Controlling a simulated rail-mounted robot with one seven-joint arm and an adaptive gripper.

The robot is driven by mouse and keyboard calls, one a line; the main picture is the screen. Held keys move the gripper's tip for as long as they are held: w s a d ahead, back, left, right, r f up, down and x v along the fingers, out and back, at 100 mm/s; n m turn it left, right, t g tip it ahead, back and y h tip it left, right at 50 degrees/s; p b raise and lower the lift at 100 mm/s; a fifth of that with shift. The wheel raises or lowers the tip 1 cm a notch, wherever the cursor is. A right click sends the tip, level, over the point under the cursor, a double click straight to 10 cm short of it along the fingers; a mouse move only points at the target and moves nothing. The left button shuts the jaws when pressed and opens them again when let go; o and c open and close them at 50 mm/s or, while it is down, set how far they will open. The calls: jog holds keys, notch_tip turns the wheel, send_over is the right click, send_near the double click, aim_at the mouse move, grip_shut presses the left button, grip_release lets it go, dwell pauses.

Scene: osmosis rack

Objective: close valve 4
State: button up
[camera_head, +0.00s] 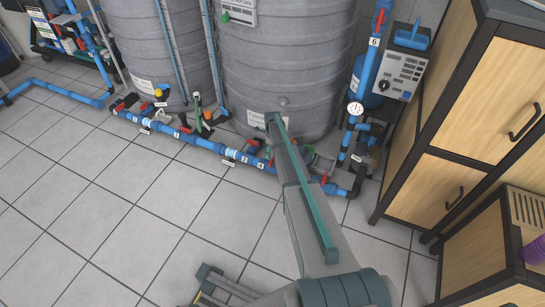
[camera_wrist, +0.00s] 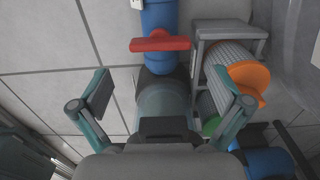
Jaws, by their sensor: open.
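A blue pipe run lies along the floor in front of the grey tanks, with a label "4" (camera_head: 260,166) on it in the head view. A red valve handle (camera_head: 270,163) shows beside that label. In the wrist view a red handle (camera_wrist: 160,44) lies crosswise over a blue pipe (camera_wrist: 160,15); its number cannot be read. My gripper (camera_wrist: 160,88) is open and empty, its two fingers apart on either side of the pipe line. The red handle is ahead of the fingertips, between their lines, and not touched. In the head view my arm hides the gripper.
An orange handle (camera_wrist: 250,78) and grey bracket (camera_wrist: 197,50) stand close to the right finger. Grey tanks (camera_head: 285,60) rise behind the pipes. A wooden cabinet (camera_head: 440,190) stands at right. The tiled floor (camera_head: 100,210) is clear at left.

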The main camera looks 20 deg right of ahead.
aim_at(272, 159)
jog(key=shift+r, duration=2.45)
